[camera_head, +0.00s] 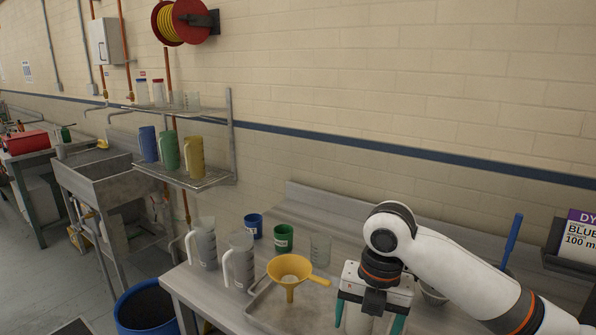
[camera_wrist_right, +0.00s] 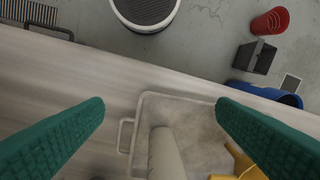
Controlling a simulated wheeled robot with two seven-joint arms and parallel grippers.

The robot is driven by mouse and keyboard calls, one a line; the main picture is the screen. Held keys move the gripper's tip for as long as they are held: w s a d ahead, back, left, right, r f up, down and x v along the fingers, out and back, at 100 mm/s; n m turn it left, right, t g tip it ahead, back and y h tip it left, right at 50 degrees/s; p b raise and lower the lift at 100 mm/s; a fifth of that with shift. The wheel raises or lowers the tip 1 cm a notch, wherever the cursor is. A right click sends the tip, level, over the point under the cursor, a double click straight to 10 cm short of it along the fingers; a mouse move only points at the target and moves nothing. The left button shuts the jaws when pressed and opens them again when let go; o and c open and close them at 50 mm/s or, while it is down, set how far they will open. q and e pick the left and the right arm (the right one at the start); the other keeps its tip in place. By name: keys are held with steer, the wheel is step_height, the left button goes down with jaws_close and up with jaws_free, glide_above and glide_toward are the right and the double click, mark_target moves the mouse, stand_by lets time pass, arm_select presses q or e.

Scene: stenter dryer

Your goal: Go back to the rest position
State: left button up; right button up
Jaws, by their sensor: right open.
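My right gripper (camera_head: 370,320) is at the bottom of the head view, pointing down above the steel bench (camera_head: 330,208). Its two teal fingers are wide apart; they also frame the right wrist view (camera_wrist_right: 160,108). A pale, upright cylindrical vessel (camera_wrist_right: 165,157) shows between and below the fingers, standing on a metal tray (camera_wrist_right: 200,108). The fingers look apart from it. Its top is cut off in the wrist view and partly hidden by the gripper in the head view. My left gripper is not in view.
A yellow funnel (camera_head: 290,268) sits on the tray, left of my right gripper. Two grey jugs (camera_head: 239,262), a blue cup (camera_head: 253,225), a green cup (camera_head: 284,237) and a clear beaker (camera_head: 320,247) stand nearby. A wall shelf (camera_head: 195,180) holds coloured jugs. A blue bin (camera_head: 145,308) stands on the floor.

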steer(key=s+a+f+m+t+y, duration=0.1)
steer(key=s+a+f+m+y, duration=0.15)
steer(key=s+f+m, duration=0.45)
steer(key=s+a+f+m+t+y, duration=0.1)
steer(key=s+a+f+m, duration=0.25)
steer(key=f+m, duration=0.45)
steer(key=s+d+f+m+t+h, duration=0.1)
steer(key=s+d+f+m+h, duration=0.1)
steer(key=s+d+f+m, duration=0.4)
steer(key=s+d+f+m+h, duration=0.2)
steer(key=s+d+m, duration=0.7)
step_height(320, 180, down, 26)
steer(key=s+g, duration=0.1)
steer(key=s+d+f+g, duration=0.1)
steer(key=s+d+f, duration=0.1)
steer(key=s+f, duration=1.3)
steer(key=shift+s+d+f, duration=0.15)
steer(key=shift+d+f, duration=0.05)
steer(key=shift+f, duration=0.1)
